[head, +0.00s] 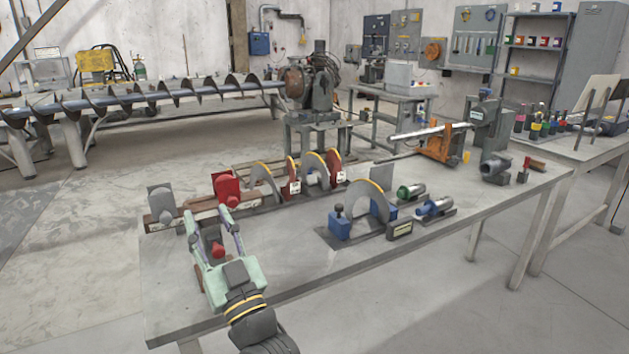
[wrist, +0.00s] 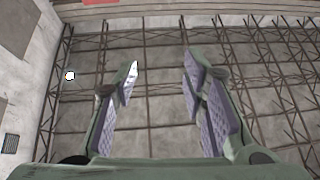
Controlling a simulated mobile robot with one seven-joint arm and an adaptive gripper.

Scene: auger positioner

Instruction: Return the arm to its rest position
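My gripper (head: 208,212) is at the lower left of the head view, over the near left end of the grey workbench (head: 290,275). Its pale green body is nearest the camera and its two fingers point away and upward. In the wrist view my gripper (wrist: 160,68) has its fingers spread, with only the ceiling showing between them. It is open and empty. A red knob-like part (head: 217,250) shows between the fingers in the head view; I cannot tell its depth.
The bench holds a red block (head: 227,189), auger flight pieces (head: 366,207), a blue clamp (head: 339,225), metal cylinders (head: 435,208) and an orange vise (head: 437,142). A long auger (head: 150,92) lies behind. The floor at left is clear.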

